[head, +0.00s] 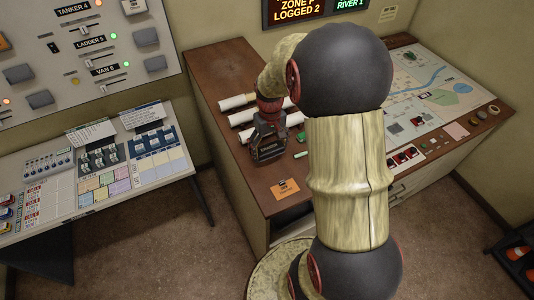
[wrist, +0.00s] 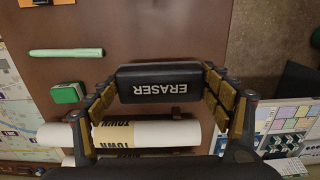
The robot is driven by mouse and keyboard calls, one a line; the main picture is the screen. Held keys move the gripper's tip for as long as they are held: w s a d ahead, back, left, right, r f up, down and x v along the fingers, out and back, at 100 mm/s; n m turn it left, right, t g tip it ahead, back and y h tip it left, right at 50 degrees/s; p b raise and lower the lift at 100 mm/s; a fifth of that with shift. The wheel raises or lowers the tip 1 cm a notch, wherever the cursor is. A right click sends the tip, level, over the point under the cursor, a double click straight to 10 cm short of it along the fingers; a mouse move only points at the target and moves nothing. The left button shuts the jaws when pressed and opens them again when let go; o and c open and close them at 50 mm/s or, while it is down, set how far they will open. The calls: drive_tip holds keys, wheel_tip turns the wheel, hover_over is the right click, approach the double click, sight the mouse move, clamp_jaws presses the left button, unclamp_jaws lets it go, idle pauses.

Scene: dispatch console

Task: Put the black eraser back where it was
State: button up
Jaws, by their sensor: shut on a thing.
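The black eraser (wrist: 160,88), lettered ERASER, lies between the fingers of my gripper (wrist: 160,84) in the wrist view. A finger presses on each end, so my gripper is shut on it. In the head view my gripper (head: 269,138) points down over the brown cabinet top (head: 222,66), beside the rolled papers. There the eraser is largely hidden by the fingers. Whether it touches the cabinet top or hangs just above it, I cannot tell.
Rolled white papers (head: 238,101) lie close by; one roll (wrist: 147,134) is right beside the eraser. A green marker (wrist: 66,52) and a small green-topped block (wrist: 68,93) lie to one side. An orange card (head: 286,188) lies near the front edge. A map panel (head: 430,90) is at right.

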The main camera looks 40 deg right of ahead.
sight(267, 156)
drive_tip(key=shift+w+a+f, duration=0.2)
drive_tip(key=shift+f, duration=0.2)
drive_tip(key=shift+w+f, duration=0.15)
drive_tip(key=shift+f, duration=1.5)
drive_tip(key=shift+f, duration=0.15)
drive_tip(key=o, duration=1.1)
